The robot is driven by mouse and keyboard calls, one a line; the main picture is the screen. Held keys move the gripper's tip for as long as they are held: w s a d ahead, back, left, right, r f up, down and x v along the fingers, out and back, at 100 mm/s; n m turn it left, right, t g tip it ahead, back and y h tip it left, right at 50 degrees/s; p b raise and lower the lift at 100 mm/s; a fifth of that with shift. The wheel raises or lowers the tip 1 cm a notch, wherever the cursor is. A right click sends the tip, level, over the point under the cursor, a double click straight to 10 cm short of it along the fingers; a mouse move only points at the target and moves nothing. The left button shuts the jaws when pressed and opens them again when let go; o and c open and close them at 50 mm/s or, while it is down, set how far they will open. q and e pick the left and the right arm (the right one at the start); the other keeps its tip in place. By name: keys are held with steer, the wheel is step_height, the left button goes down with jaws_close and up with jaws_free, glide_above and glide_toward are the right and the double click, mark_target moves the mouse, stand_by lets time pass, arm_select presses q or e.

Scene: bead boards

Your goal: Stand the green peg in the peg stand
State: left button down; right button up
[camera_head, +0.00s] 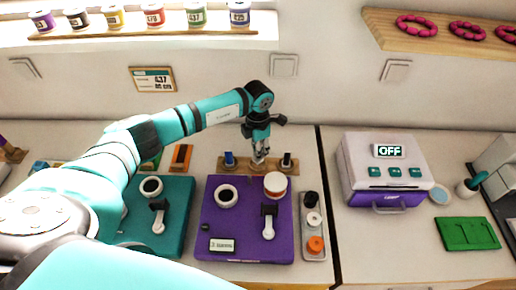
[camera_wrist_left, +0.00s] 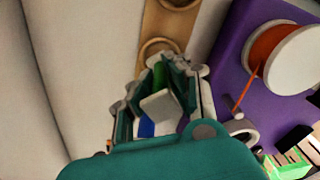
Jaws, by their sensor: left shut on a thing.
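The peg stand (camera_head: 236,170) is a wooden strip behind the purple board. A blue peg (camera_head: 229,159) stands at its left and a black peg (camera_head: 287,160) at its right. My left gripper (camera_head: 259,152) points down over the middle of the stand, between those pegs. In the left wrist view it is shut on the green peg (camera_wrist_left: 158,76), mostly hidden by the fingers. The wooden stand (camera_wrist_left: 154,28) with round openings shows just beyond the fingertips. I cannot tell whether the peg's end is inside an opening. My right gripper is out of view.
The purple board (camera_head: 215,245) with a white-and-orange spool (camera_head: 275,184) lies in front of the stand. A teal board (camera_head: 178,232) is left of it, a grey tray (camera_head: 305,250) right. A white machine (camera_head: 385,165) stands farther right. The wall is close behind.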

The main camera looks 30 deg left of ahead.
arm_select(q)
steer(key=shift+f, duration=0.2)
steer(key=shift+f+b, duration=0.6)
steer(key=shift+b, duration=0.15)
steer(key=shift+f+b, duration=0.3)
stand_by(0.3)
steer(key=c, duration=1.2)
jaws_free()
steer(key=shift+r, duration=0.15)
steer(key=shift+r+p, duration=2.25)
steer(key=shift+r, duration=1.2)
